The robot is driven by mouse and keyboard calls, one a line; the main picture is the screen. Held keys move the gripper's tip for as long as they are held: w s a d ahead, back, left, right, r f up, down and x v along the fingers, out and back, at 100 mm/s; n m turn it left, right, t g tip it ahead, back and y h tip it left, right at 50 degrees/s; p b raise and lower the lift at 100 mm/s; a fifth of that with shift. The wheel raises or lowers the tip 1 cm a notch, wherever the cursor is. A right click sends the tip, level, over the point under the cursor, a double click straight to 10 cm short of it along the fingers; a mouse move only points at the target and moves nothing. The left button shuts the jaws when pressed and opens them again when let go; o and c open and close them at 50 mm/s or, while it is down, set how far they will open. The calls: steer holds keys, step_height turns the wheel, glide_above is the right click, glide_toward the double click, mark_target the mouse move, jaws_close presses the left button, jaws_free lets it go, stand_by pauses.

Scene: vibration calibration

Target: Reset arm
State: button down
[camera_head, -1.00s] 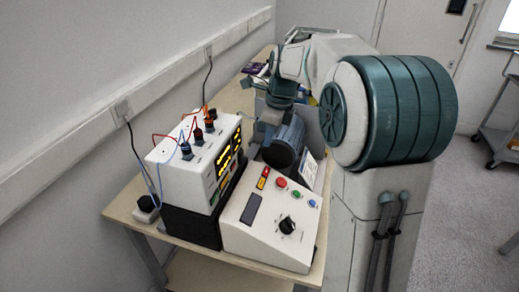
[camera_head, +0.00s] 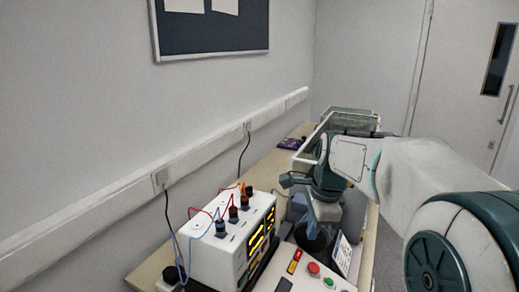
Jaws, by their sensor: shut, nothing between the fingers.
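My arm, white and teal, reaches in from the right edge and bends down at a teal wrist joint. My gripper (camera_head: 324,210) hangs below that joint, over the table beside the instruments. Its fingers are small and dark here, and it is shut with nothing held. A dark rounded machine (camera_head: 312,238) stands below and close to it; I cannot tell whether they touch. A white instrument box (camera_head: 213,250) with lit yellow displays is to the left. A control box with red and green buttons (camera_head: 314,268) is at the bottom, partly cut off.
The wooden table (camera_head: 262,170) runs along the wall. A glass-like open container (camera_head: 347,122) and a purple item (camera_head: 291,143) lie at its far end. Red, blue and black cables rise from the white box. A door (camera_head: 472,85) is at the far right.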

steer(key=s+f+n, duration=0.3)
steer(key=s+n, duration=0.5)
steer(key=s, duration=0.1)
steer(key=s+f+n+t+h, duration=0.1)
steer(key=s+f+n, duration=0.2)
steer(key=s+n, duration=0.6)
steer(key=shift+s+d+f+n+t, duration=0.2)
steer(key=shift+d+f+n+t, duration=0.1)
steer(key=shift+d+f, duration=0.05)
stand_by(0.6)
